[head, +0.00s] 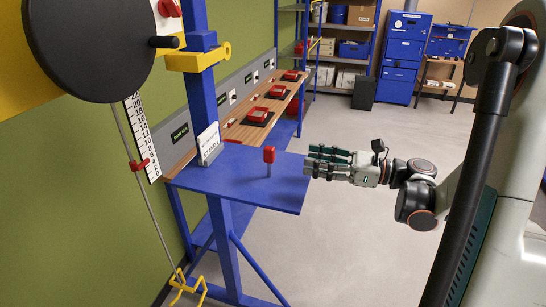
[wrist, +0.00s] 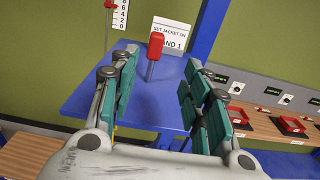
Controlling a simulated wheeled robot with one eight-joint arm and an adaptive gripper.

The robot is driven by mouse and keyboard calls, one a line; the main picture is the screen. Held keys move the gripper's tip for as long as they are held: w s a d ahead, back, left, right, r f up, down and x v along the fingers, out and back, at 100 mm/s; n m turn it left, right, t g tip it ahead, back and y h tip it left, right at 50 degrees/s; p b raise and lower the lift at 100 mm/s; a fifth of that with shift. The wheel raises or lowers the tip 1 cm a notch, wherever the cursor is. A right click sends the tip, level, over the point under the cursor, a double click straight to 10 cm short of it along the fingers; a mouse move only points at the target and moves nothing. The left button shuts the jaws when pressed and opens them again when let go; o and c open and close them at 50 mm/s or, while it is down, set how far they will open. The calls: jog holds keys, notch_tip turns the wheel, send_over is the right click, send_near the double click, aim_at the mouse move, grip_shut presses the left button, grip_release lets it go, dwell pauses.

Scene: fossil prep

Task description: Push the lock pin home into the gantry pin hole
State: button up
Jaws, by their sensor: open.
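The lock pin (head: 269,156), with a red head and a grey shaft, stands upright on the blue shelf (head: 235,188). In the wrist view the pin (wrist: 155,46) shows ahead, between the lines of the two fingers. My gripper (head: 310,161) is open and empty just right of the pin, level with it and pointing left. In the wrist view its green-padded fingers (wrist: 158,68) are spread apart with no contact on the pin. A yellow bracket (head: 190,62) with a ring-like end sits on the blue gantry post (head: 200,100); I cannot make out the pin hole itself.
A white sign card (head: 208,143) stands behind the pin near the post. A large dark wheel (head: 90,40) and a ruled scale (head: 142,135) are at left. A wooden bench (head: 240,132) with red trays runs behind.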

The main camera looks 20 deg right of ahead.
aim_at(274, 156)
jog(key=x, duration=0.7)
jog(key=shift+w+a+p, duration=0.15)
jog(key=shift+a+p, duration=0.05)
jog(key=shift+p, duration=0.15)
jog(key=x, duration=0.4)
jog(key=shift+s+a+f+p, duration=0.15)
jog(key=shift+s+a+p, duration=0.15)
jog(key=shift+p, duration=0.1)
jog(key=shift+w+a, duration=0.35)
grip_shut()
